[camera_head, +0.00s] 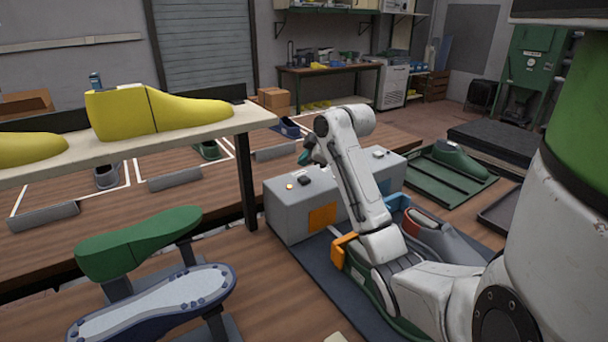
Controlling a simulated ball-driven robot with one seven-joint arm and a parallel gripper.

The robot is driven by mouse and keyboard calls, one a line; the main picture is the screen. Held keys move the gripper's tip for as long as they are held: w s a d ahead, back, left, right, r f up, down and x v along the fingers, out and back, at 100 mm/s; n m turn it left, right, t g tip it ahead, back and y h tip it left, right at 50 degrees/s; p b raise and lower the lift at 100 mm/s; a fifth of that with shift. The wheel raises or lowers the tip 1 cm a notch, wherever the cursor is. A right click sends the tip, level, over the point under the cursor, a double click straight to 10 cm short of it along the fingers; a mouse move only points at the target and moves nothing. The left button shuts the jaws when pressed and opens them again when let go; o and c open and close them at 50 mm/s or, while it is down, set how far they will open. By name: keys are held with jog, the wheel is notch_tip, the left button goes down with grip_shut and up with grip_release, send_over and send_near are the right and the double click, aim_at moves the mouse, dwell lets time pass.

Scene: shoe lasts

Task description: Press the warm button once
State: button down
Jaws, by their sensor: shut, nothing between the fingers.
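A grey box (292,213) stands in the middle of the view with an orange patch (322,217) on its front. A pale button (378,153) sits at the box's right end. My gripper (304,158) is small and partly hidden behind my white arm. Its dark teal tip shows above the back of the box, apart from the glowing button. It is shut and holds nothing visible.
A shelf (225,125) with yellow shoe lasts (155,112) stands at left. A green last (135,243) and a blue-edged sole shape (155,305) are at front left. A green tray (430,185) lies right of the box, and a grey last (445,245) lies before it.

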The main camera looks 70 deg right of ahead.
jog(key=shift+r+p, duration=0.9)
jog(key=shift+r, duration=0.5)
